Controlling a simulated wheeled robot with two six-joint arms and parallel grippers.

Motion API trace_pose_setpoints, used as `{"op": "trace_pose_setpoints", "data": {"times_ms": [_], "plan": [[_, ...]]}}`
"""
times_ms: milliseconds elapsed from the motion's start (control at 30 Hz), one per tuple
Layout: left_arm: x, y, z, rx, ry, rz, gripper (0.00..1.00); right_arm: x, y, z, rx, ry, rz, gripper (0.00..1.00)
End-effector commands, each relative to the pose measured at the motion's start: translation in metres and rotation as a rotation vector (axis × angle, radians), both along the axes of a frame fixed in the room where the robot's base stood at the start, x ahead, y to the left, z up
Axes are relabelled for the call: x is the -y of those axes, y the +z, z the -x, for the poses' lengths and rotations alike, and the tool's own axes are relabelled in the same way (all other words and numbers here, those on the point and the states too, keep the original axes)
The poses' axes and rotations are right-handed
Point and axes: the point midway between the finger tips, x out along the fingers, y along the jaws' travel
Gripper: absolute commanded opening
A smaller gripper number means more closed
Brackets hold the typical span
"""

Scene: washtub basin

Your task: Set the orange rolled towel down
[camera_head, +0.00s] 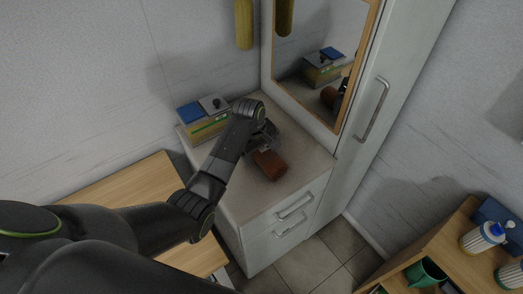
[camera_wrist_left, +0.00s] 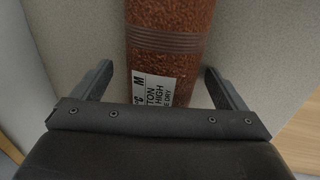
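The orange-brown rolled towel (camera_head: 270,164) lies on its side on the light top of a drawer cabinet (camera_head: 238,193). In the left wrist view the towel (camera_wrist_left: 168,45) runs up the middle, with a ribbed band and a white printed label. My left gripper (camera_head: 259,146) is low over the cabinet top at the towel's near-wall end. Its two fingers (camera_wrist_left: 165,80) stand open on either side of the towel, with a gap at the left; the right finger is very close to its edge. My right gripper is not in view.
A green-and-yellow box (camera_head: 207,132) with blue and grey items on top stands at the cabinet's back left. A mirror (camera_head: 322,55) and tall white cupboard (camera_head: 385,90) rise behind at right. The cabinet top in front of the towel is clear.

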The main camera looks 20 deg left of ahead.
Motion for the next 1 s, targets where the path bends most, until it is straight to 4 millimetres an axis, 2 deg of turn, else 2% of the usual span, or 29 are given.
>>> {"op": "trace_pose_setpoints", "data": {"times_ms": [67, 400, 667, 767, 1000], "plan": [[0.000, 0.000, 0.000, 0.000, 0.000, 0.000, 0.83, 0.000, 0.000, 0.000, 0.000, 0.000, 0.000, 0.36], [0.000, 0.001, 0.000, 0.001, 0.000, 0.001, 0.39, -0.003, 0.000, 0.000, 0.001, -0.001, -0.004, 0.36], [0.000, 0.005, -0.001, 0.003, -0.001, 0.001, 0.38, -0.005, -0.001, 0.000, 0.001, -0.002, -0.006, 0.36], [0.000, 0.018, -0.001, 0.005, -0.002, 0.001, 0.38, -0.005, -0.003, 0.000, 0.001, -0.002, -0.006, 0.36], [0.000, 0.066, -0.002, 0.007, -0.001, 0.000, 0.38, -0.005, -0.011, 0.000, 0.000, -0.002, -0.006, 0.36]]}}
